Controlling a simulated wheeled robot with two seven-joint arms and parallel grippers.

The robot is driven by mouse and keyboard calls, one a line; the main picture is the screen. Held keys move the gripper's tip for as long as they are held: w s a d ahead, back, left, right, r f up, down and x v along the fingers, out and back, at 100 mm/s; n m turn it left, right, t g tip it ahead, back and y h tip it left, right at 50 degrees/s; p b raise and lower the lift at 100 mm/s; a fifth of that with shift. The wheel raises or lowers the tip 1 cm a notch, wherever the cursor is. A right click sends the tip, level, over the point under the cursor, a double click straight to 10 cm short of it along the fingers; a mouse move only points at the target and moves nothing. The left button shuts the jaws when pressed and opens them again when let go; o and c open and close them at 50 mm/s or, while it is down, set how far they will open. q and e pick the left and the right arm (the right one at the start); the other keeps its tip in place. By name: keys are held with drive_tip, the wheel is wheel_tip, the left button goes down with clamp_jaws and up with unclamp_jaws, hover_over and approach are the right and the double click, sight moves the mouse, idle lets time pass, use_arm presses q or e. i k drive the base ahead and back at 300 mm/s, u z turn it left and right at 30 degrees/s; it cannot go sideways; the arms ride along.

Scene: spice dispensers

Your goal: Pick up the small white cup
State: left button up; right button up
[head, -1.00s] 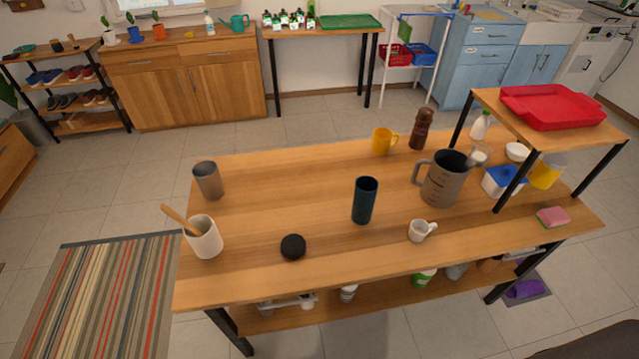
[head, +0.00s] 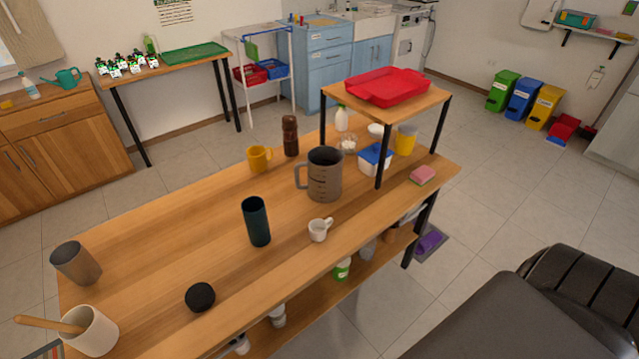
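The small white cup (head: 319,230) stands upright near the front edge of the wooden table (head: 160,240). Its handle points to the right. A dark teal tumbler (head: 256,222) stands to its left and a large grey measuring jug (head: 324,174) behind it. Neither of my grippers shows in the head view.
A black round lid (head: 200,297), a grey cup (head: 76,263) and a white crock (head: 90,332) with a wooden utensil are at the table's left. A raised shelf with a red tray (head: 387,86) stands at the right. A dark padded seat (head: 490,320) is at lower right.

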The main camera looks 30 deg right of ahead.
sight(318, 229)
drive_tip(key=z, duration=1)
